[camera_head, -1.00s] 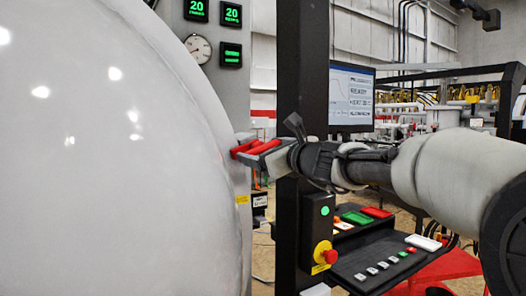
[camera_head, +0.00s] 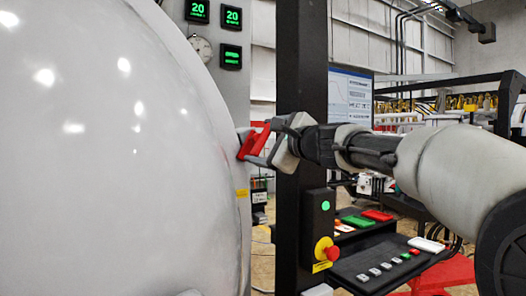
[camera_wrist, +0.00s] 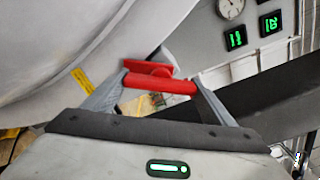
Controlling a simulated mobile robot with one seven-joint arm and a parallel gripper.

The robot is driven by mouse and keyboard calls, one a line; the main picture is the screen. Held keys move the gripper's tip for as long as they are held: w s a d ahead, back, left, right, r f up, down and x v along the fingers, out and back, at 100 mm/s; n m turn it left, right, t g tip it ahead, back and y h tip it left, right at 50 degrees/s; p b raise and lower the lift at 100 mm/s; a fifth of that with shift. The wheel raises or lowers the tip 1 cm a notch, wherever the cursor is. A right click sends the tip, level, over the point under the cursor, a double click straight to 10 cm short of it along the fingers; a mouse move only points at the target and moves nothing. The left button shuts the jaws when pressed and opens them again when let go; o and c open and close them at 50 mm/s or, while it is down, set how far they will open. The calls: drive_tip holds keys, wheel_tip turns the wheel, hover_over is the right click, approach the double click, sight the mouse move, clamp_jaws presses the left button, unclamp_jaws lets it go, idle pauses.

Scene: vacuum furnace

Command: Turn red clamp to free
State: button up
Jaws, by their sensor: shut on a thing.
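The red clamp (camera_head: 254,143) sits at the right rim of the large pale round furnace door (camera_head: 120,150). In the head view its red handle stands tilted steeply upward. In the wrist view the red clamp (camera_wrist: 160,80) shows as a bar with a short red plate behind it. My gripper (camera_head: 262,150) reaches in from the right and is shut on the clamp handle. In the wrist view the two grey fingers of my gripper (camera_wrist: 155,88) meet the two ends of the red bar. The clamp's mount behind the handle is mostly hidden.
A black post (camera_head: 302,120) stands close behind my gripper. A control panel (camera_head: 385,262) with coloured buttons and a red emergency stop (camera_head: 327,253) lies below. A monitor (camera_head: 350,98) and green displays (camera_head: 231,17) are behind.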

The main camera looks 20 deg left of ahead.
drive_tip(key=n+b, duration=0.3)
drive_tip(key=n, duration=0.2)
drive_tip(key=shift+n, duration=0.3)
drive_tip(key=shift+r+n+b, duration=0.15)
drive_tip(key=shift+n+b, duration=0.95)
drive_tip(key=shift+n, duration=1.1)
drive_tip(key=o, duration=1)
drive_tip(key=shift+o, duration=0.2)
drive_tip(key=shift+s+d+b, duration=0.15)
drive_tip(key=shift+d+b, duration=0.15)
drive_tip(key=b+v, duration=0.4)
drive_tip(key=v, duration=1.2)
drive_tip(key=shift+s+d, duration=0.25)
drive_tip(key=shift+s, duration=0.1)
